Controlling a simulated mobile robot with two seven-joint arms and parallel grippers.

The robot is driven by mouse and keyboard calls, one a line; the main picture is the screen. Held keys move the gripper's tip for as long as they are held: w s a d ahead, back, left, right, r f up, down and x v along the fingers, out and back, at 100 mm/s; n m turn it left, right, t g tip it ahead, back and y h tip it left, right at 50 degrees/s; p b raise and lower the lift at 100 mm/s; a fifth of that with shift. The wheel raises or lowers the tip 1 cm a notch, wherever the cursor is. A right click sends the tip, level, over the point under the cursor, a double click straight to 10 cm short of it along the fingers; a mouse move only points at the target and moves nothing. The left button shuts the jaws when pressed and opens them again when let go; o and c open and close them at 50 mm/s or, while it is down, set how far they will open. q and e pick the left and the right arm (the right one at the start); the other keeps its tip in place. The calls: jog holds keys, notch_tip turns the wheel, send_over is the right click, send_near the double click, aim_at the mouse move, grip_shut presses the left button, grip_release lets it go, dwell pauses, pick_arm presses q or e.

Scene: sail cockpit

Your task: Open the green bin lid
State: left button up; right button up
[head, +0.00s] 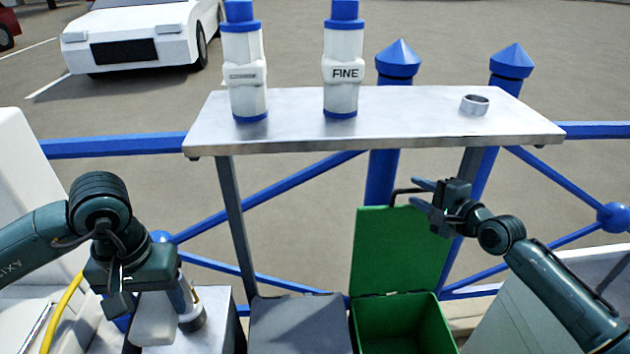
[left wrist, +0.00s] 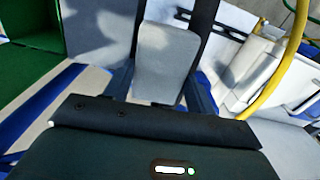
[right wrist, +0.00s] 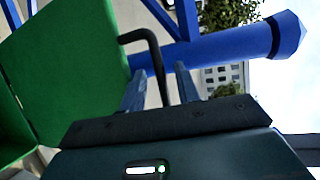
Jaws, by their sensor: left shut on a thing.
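The green bin (head: 405,325) stands at lower centre right in the head view. Its green lid (head: 398,245) stands upright at the back, and the bin's inside shows. A black bent handle (head: 400,192) is at the lid's top edge; it also shows in the right wrist view (right wrist: 150,50). My right gripper (head: 419,194) is open, its fingers on either side of the handle; I cannot tell if they touch it. My left gripper (head: 152,303) is shut on a pale grey block (left wrist: 165,62), low at the left.
A metal shelf (head: 380,140) above the bin holds two white-and-blue winch bottles (head: 343,75) and a metal ring (head: 474,105). A grey-lidded bin (head: 298,325) stands left of the green one. Blue railings run behind. A yellow hose (head: 62,315) is at lower left.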

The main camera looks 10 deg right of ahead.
jog(key=shift+x, duration=0.8)
grip_shut()
